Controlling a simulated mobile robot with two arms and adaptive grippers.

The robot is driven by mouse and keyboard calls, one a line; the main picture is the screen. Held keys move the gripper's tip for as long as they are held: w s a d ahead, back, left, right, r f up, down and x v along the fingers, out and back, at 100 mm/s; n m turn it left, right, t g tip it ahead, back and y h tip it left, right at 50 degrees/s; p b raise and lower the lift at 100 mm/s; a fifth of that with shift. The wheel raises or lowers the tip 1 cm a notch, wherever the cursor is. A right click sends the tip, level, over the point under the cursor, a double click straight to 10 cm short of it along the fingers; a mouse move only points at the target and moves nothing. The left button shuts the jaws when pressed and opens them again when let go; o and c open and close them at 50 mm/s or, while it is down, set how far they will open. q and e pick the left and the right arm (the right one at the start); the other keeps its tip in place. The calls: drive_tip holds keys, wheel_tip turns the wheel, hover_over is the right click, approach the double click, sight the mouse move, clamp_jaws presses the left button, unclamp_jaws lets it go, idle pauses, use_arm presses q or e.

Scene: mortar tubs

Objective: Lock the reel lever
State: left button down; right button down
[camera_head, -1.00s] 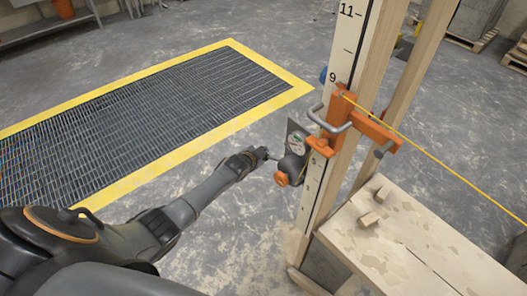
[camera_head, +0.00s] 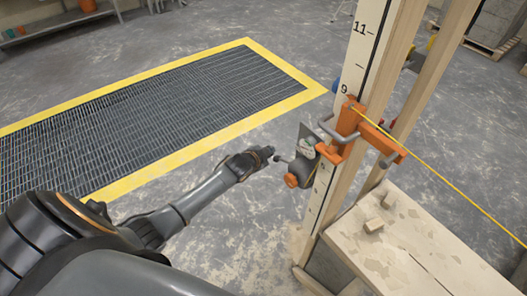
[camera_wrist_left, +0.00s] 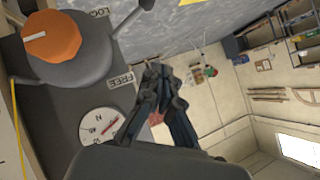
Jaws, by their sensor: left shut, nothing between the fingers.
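The reel (camera_head: 308,163) is a dark grey unit with an orange knob (camera_head: 291,180), mounted on the numbered post. The wrist view shows the orange knob (camera_wrist_left: 52,36) close up, with LOCK and FREE labels and a white dial (camera_wrist_left: 97,127) with a red needle. The dark reel lever (camera_wrist_left: 125,27) ends in a ball and points out between the labels, nearer LOCK. In the head view the lever (camera_head: 284,159) sticks out left of the reel. My left gripper (camera_head: 268,153) is shut and empty, just left of the lever's ball, seemingly apart from it. My right gripper is not in view.
An orange clamp (camera_head: 347,124) with a grey handle grips the post (camera_head: 357,60) above the reel, and a yellow line (camera_head: 440,176) runs from it to the right. A wooden block lies on the board below. A yellow-edged floor grate (camera_head: 150,120) lies left; the floor between is clear.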

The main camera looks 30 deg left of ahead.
use_arm(q)
drive_tip(key=v, duration=0.4)
drive_tip(key=shift+a+r, duration=0.2)
drive_tip(key=shift+r, duration=0.05)
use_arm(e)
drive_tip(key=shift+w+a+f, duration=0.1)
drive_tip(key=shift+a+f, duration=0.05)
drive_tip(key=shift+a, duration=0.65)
use_arm(q)
drive_tip(key=shift+f, duration=0.1)
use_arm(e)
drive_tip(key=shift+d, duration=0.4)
